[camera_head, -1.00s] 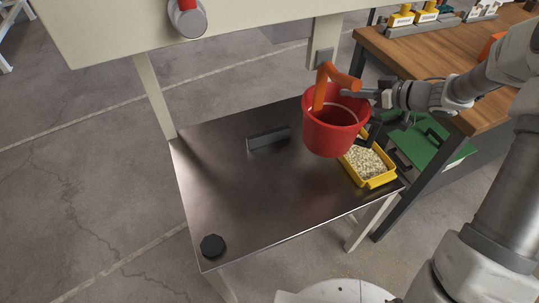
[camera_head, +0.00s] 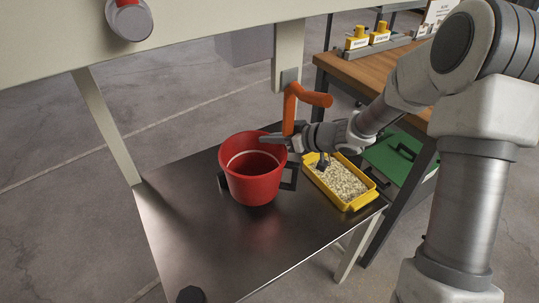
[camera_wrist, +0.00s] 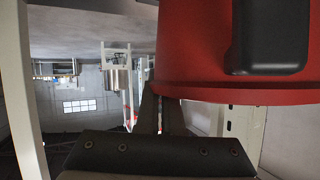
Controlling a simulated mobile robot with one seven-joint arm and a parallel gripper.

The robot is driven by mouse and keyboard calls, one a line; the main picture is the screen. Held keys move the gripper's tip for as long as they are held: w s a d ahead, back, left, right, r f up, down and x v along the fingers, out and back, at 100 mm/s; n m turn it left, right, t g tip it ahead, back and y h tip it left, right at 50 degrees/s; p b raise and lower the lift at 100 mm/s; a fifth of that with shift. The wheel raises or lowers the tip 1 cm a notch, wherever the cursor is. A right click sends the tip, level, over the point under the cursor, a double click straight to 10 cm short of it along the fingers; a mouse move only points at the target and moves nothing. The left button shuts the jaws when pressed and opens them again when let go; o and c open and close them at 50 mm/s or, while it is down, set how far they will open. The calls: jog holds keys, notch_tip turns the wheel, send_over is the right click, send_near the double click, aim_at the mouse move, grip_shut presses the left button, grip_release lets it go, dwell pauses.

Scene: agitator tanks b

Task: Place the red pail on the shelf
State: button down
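The red pail (camera_head: 252,178) is upright over the dark metal shelf (camera_head: 185,210) in the head view. Whether its base touches the shelf I cannot tell. My gripper (camera_head: 276,139) reaches in from the right at the pail's rim, and its fingers appear closed on the rim. In the wrist view the red pail (camera_wrist: 200,50) fills the upper right, with a black fitting (camera_wrist: 270,38) on its side. The fingers of my gripper (camera_wrist: 155,110) meet the rim there. The pail hides part of the shelf behind it.
A yellow tray of pale granules (camera_head: 357,203) sits on the shelf, right of the pail. An orange lever (camera_head: 290,105) juts from the post behind my gripper. A black knob (camera_head: 190,295) lies at the shelf's front left. The shelf's left and front areas are clear.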

aim_at(270, 150)
notch_tip(270, 150, down, 4)
jog(key=shift+f+b, duration=0.1)
jog(key=shift+b, duration=1.15)
jog(key=c, duration=1)
grip_release()
jog(key=shift+c, duration=0.2)
